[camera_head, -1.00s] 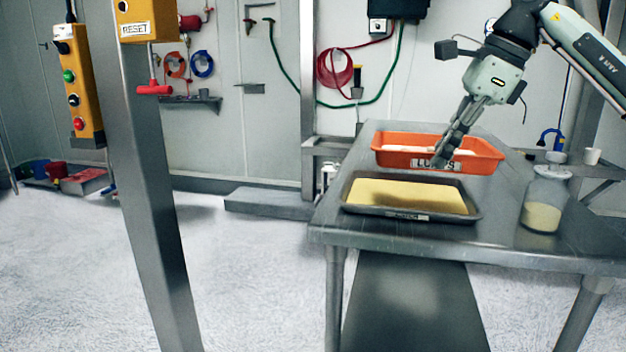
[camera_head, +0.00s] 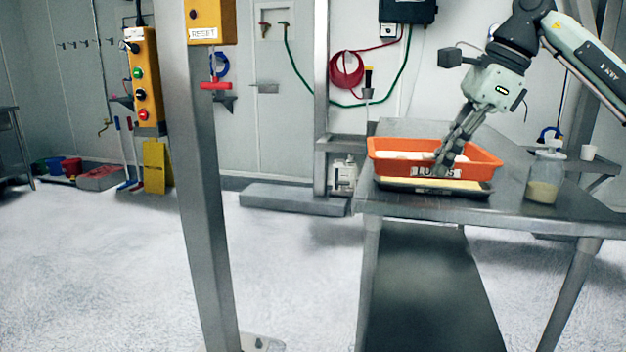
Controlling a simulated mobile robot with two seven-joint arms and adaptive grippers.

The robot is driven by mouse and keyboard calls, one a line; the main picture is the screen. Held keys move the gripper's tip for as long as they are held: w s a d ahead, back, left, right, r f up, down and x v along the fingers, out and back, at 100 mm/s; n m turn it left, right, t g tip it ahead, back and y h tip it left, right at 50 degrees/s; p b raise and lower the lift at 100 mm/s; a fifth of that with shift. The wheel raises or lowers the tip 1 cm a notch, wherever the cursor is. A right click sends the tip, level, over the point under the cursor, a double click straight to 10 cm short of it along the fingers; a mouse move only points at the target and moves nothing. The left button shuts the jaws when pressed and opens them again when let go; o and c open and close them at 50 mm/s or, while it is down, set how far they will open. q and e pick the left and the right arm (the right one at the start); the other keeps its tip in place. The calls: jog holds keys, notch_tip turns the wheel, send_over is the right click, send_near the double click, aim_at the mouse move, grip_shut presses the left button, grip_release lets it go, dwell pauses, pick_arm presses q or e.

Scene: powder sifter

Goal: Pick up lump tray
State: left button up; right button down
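The lump tray (camera_head: 480,166) is an orange tray with a "LUMPS" label on its front wall and pale contents inside. My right gripper (camera_head: 441,166) reaches down from the upper right, its fingers at the tray's front wall, covering part of the label. It looks shut on that wall, though the fingertips are hard to make out. The tray appears raised over a dark shallow tray (camera_head: 388,184) of yellow powder and hides most of it. My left gripper is not in view.
The dark tray sits on a steel table (camera_head: 510,216). A jar of powder (camera_head: 543,185) stands at the right and a white cup (camera_head: 588,152) behind it. A steel post (camera_head: 205,215) rises left of the table. The floor between them is clear.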

jog(key=s+a+f+n+g+h, duration=0.1)
jog(key=s+f+n+g, duration=0.2)
jog(key=f+n, duration=0.6)
jog(key=s+a+f+n+g+h, duration=0.1)
jog(key=s+f+n+g, duration=0.2)
jog(key=s+f+n, duration=0.5)
jog(key=shift+s+f+n+h, duration=0.2)
jog(key=shift+f+n+h, duration=0.25)
jog(key=shift+n, duration=0.65)
jog(key=shift+f, duration=0.1)
